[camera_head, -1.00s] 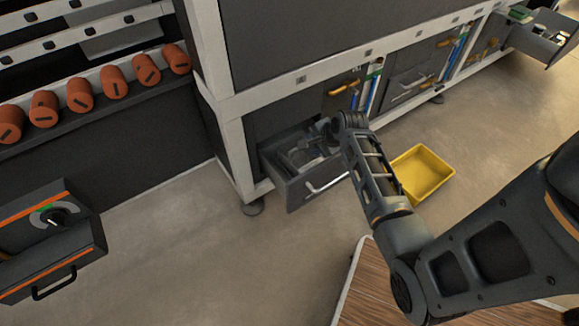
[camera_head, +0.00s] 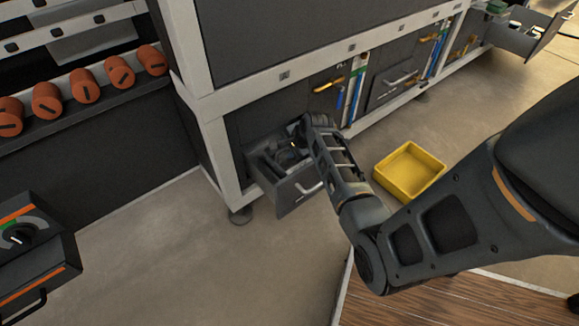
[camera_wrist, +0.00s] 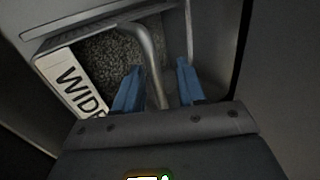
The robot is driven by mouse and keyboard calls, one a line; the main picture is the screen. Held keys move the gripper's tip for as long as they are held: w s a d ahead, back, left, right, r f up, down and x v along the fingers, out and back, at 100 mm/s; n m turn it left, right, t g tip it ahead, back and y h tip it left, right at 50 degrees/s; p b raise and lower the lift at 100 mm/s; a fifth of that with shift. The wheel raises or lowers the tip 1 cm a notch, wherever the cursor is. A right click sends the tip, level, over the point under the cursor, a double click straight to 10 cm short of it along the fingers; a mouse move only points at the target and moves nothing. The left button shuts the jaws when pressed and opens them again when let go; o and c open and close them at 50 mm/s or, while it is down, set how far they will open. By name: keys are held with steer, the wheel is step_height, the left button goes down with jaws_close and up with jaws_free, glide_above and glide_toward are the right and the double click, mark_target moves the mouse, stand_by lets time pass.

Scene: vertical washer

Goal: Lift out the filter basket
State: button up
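The filter basket (camera_wrist: 112,62) shows in the wrist view as a light-rimmed box with dark grainy mesh or filling, lying in the drawer. A label reading "WIDE" is on its left side. A grey curved handle (camera_wrist: 152,65) runs over it and down between my fingers. My gripper (camera_wrist: 158,80) has its two blue fingers apart, one on each side of the handle, with gaps visible. In the head view my gripper (camera_head: 293,143) is over the open drawer (camera_head: 297,190); the basket is too small and covered to make out there.
A yellow bin (camera_head: 409,171) stands on the floor right of the drawer. A wooden-topped surface (camera_head: 440,300) is in the foreground. Orange cylinders (camera_head: 84,88) line a shelf at left. Another open drawer (camera_head: 525,38) is at far right. Floor in front is clear.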

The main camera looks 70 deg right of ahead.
steer(key=shift+c, duration=0.2)
jaws_close()
stand_by(1.1)
